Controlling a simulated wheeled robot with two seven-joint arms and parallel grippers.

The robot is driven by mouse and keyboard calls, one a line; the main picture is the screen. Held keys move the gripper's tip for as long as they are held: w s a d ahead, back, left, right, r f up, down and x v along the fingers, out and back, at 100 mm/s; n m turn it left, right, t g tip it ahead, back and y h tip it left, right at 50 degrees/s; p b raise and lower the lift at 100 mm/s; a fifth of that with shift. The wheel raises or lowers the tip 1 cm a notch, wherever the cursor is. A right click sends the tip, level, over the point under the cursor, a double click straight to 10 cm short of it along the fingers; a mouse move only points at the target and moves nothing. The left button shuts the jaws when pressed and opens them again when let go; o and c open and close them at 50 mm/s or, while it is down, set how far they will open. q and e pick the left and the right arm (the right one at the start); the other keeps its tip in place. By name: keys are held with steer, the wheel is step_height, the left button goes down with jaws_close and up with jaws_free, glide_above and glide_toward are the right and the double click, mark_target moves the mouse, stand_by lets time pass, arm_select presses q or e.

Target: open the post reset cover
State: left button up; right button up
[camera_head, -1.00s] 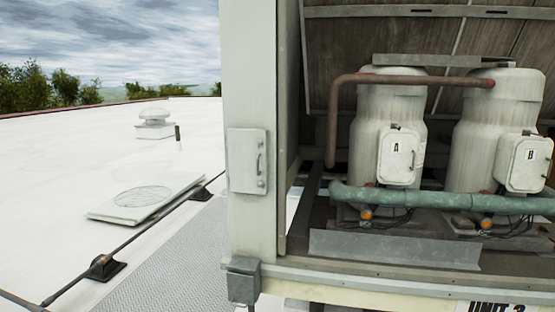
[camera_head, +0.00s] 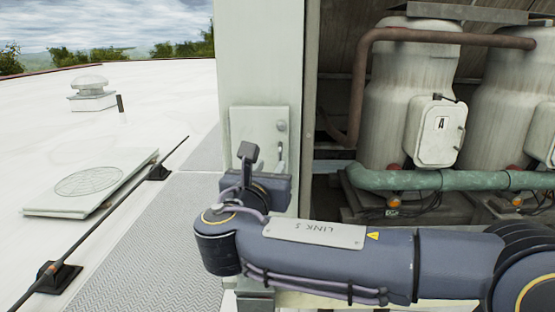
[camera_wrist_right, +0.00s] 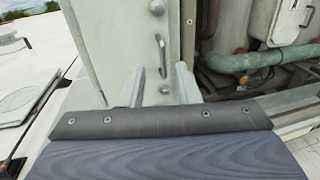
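The post reset cover (camera_head: 258,124) is a pale grey plate on the white post (camera_head: 262,55), and it looks shut. Its small upright handle (camera_head: 281,152) is near its right edge. My right gripper (camera_head: 250,152) is in front of the cover's lower part and hides some of it. In the right wrist view the handle (camera_wrist_right: 161,55) shows between and beyond the two pale fingers of my right gripper (camera_wrist_right: 160,72). The fingers are apart with nothing held. Whether they touch the cover is unclear. My left gripper is not in view.
Right of the post is an open bay with white tanks (camera_head: 408,85), a brown pipe (camera_head: 450,37) and a green pipe (camera_head: 440,181). A dark rail (camera_head: 110,225) runs along the roof at left. A grated walkway (camera_head: 165,250) lies beside the post.

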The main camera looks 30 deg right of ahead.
mark_target(280, 153)
steer(key=p+x, duration=0.1)
steer(key=x, duration=0.6)
steer(key=shift+s+d, duration=0.1)
steer(key=shift+d, duration=0.05)
jaws_close()
